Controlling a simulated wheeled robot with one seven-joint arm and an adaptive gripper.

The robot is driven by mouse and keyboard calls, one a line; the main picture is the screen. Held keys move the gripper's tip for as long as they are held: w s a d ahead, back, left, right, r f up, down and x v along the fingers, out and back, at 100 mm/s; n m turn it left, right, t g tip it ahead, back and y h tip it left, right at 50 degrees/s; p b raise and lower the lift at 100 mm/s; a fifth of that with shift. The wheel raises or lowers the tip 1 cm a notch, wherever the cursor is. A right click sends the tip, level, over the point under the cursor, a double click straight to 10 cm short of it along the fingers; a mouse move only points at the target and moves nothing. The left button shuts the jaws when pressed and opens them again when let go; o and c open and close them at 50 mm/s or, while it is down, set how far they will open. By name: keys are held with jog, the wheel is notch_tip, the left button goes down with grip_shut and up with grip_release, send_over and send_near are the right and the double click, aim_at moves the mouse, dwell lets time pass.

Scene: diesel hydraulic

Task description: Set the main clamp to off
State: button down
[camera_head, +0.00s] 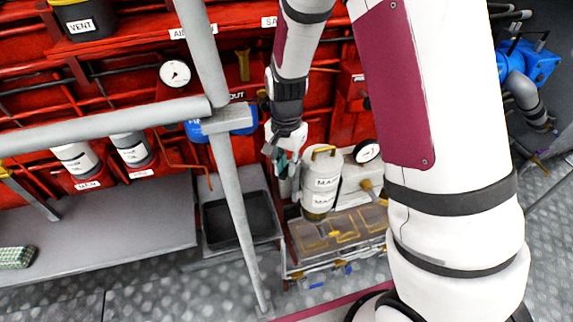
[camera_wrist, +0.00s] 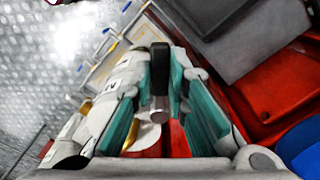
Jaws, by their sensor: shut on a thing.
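My gripper (camera_head: 284,162) is beside a white canister (camera_head: 322,180) with a yellow handle on top and labels that seem to start with "MA". In the wrist view my gripper (camera_wrist: 161,82) has its teal pads closed around a grey lever with a dark end (camera_wrist: 160,56). Whether this lever is the main clamp I cannot tell. Its lower part and its base are largely hidden by the fingers. In the head view the fingers and the held part are small and partly covered by the wrist.
A gauge (camera_head: 367,151) is right of the canister. A tray with yellow-edged panels (camera_head: 340,228) lies below it. A black bin (camera_head: 238,220) stands to the left. A grey post (camera_head: 234,185) and rail (camera_head: 105,124) cross in front of the red machinery.

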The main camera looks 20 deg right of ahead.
jog(key=c, duration=1.6)
grip_release()
jog(key=shift+w, duration=0.1)
jog(key=shift+o, duration=0.2)
